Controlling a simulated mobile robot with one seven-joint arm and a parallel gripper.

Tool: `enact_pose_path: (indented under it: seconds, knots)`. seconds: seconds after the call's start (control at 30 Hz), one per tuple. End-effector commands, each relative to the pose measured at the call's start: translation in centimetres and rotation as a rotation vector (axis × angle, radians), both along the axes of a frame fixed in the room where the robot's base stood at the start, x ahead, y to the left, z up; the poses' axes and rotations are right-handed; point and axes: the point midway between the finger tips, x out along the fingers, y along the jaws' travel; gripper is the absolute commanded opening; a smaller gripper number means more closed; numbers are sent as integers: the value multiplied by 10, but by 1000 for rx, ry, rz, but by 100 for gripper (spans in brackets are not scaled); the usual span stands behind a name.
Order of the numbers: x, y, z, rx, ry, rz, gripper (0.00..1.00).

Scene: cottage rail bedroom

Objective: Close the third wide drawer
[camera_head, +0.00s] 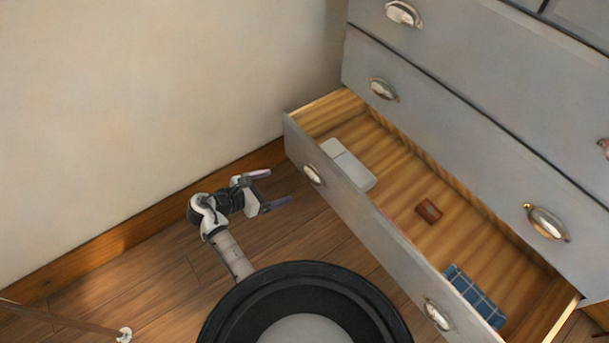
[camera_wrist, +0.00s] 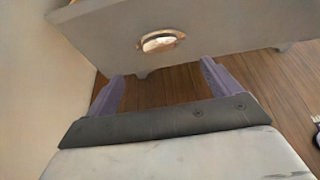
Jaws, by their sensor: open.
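The open wide drawer is pulled far out of a grey dresser, and its grey front (camera_head: 372,228) faces my base. It has a metal cup handle on the left (camera_head: 313,174) and one on the right (camera_head: 438,314). My gripper (camera_head: 266,186) is open and empty, a short way in front of the drawer's left end and apart from it. In the wrist view the drawer front (camera_wrist: 200,28) and one cup handle (camera_wrist: 160,41) lie ahead of my open fingers (camera_wrist: 165,90). The handle is beyond the fingertips, not between them.
Inside the drawer are a light grey box-like item (camera_head: 348,164), a small brown item (camera_head: 429,211) and a blue checked cloth (camera_head: 474,296). The drawers above (camera_head: 470,150) look shut. A cream wall (camera_head: 150,110) stands at the left. Wooden floor (camera_head: 310,238) is bare before the drawer.

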Motion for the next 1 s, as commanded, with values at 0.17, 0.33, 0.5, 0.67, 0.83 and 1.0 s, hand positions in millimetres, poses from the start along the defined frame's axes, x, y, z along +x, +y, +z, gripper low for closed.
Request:
enact_pose_path:
  seconds: [0.17,0.33,0.5,0.67,0.83,1.0]
  knots:
    - [19,-29,-15,3,1,-6,89]
    - [40,-56,-29,3,-1,-4,89]
    - [55,-77,-40,5,-2,-3,89]
    - [64,-89,-45,5,-2,-1,89]
    - [67,-92,-47,6,-3,2,89]
    - [67,-92,-47,6,-3,2,89]
